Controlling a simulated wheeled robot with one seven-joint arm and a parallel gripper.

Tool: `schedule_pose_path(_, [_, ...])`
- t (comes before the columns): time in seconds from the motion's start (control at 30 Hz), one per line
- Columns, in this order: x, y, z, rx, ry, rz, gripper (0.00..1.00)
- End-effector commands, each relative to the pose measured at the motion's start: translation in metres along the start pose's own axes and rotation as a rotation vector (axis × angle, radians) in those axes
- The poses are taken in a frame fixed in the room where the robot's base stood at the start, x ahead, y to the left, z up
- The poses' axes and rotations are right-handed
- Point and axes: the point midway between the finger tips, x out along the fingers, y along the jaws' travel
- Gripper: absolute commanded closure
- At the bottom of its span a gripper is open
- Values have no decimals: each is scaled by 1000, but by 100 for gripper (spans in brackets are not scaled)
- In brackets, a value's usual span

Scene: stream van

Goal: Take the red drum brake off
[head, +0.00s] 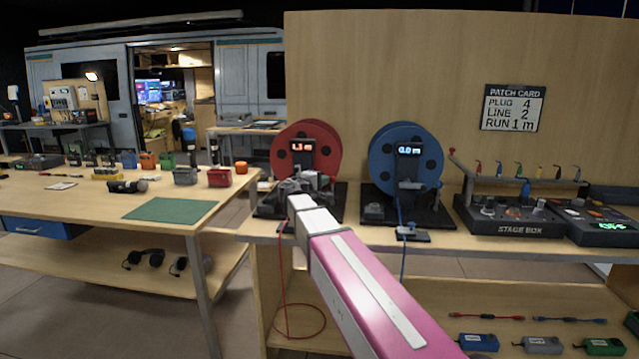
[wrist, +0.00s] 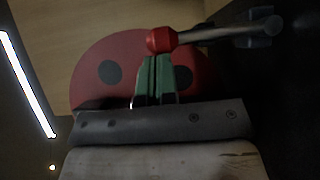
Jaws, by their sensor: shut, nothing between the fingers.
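The red drum (head: 283,152) stands on its dark base on the bench, with a lit display that seems to read 1.3 m. It also shows in the wrist view (wrist: 97,92), behind my fingers. My gripper (head: 308,183) is in front of the drum's lower part and hides it in the head view. In the wrist view, my green fingertips (wrist: 155,66) are together, shut and empty. The brake lever shows there as a grey rod (wrist: 215,34) with a red knob (wrist: 160,40). The knob is right at my fingertips; I cannot tell if they touch.
A blue drum (head: 381,157) reading 0.0 m stands to the right. Further right are the stage box (head: 510,216) and another dark box (head: 606,227). A tall wooden panel (head: 420,60) rises behind. A red cable (head: 283,290) hangs below the bench edge.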

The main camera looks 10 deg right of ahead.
Motion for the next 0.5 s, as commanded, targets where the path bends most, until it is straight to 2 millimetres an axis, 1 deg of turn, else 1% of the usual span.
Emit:
schedule_pose_path(0.33, [0, 0, 0, 3, 0, -2, 100])
schedule_pose_path(0.5, [2, 2, 4, 29, 0, -19, 100])
